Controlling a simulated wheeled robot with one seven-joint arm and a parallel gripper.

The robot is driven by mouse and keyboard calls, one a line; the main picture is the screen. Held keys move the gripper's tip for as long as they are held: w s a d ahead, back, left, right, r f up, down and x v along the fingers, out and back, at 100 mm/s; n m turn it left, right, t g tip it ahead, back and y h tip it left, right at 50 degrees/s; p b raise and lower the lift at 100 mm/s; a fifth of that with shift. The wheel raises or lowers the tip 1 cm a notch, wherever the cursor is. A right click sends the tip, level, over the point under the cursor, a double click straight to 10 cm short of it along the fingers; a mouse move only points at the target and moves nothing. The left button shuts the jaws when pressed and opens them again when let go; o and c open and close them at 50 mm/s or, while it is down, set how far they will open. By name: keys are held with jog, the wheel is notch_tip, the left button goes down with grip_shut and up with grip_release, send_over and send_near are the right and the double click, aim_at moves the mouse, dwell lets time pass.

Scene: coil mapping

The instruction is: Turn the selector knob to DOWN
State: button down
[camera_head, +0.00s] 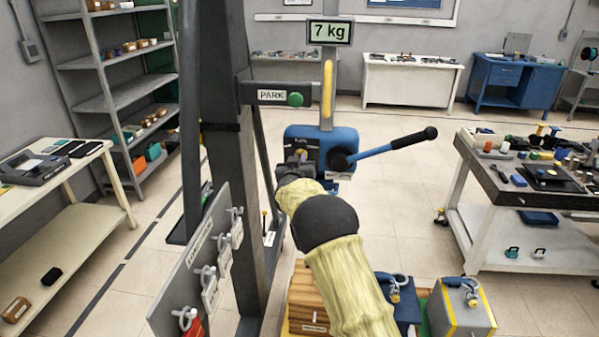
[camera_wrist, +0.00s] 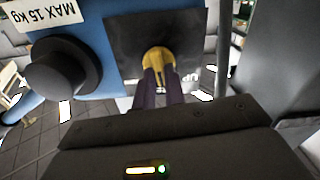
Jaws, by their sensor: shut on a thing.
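The selector knob (camera_wrist: 158,56) is yellow and sits on a dark plate (camera_wrist: 125,30) on the blue winch box (camera_head: 308,135). In the wrist view my gripper (camera_wrist: 160,76) has its two dark fingers shut on the knob. An upside-down label reading UP (camera_wrist: 188,77) shows beside the fingers, partly covered. No DOWN label can be read. In the head view my gripper (camera_head: 299,158) reaches the left part of the box's front, and my fingers and arm hide most of the knob.
A crank handle (camera_head: 385,147) with a black grip sticks out right from the box; its round black hub (camera_wrist: 62,75) is close by in the wrist view. A grey post (camera_head: 235,200) with a PARK sign (camera_head: 270,96) stands left. A "7 kg" display (camera_head: 330,32) hangs above.

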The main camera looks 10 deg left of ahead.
jog(key=m+b, duration=0.9)
jog(key=shift+d+f+m, duration=0.15)
jog(key=shift+d+m, duration=0.05)
jog(key=shift+m, duration=0.1)
jog(key=c, duration=1.5)
grip_release()
jog(key=shift+o, duration=0.2)
jog(key=s+b, duration=0.5)
jog(key=s, duration=1.2)
jog(key=shift+s+a, duration=0.2)
jog(key=shift+a, duration=0.1)
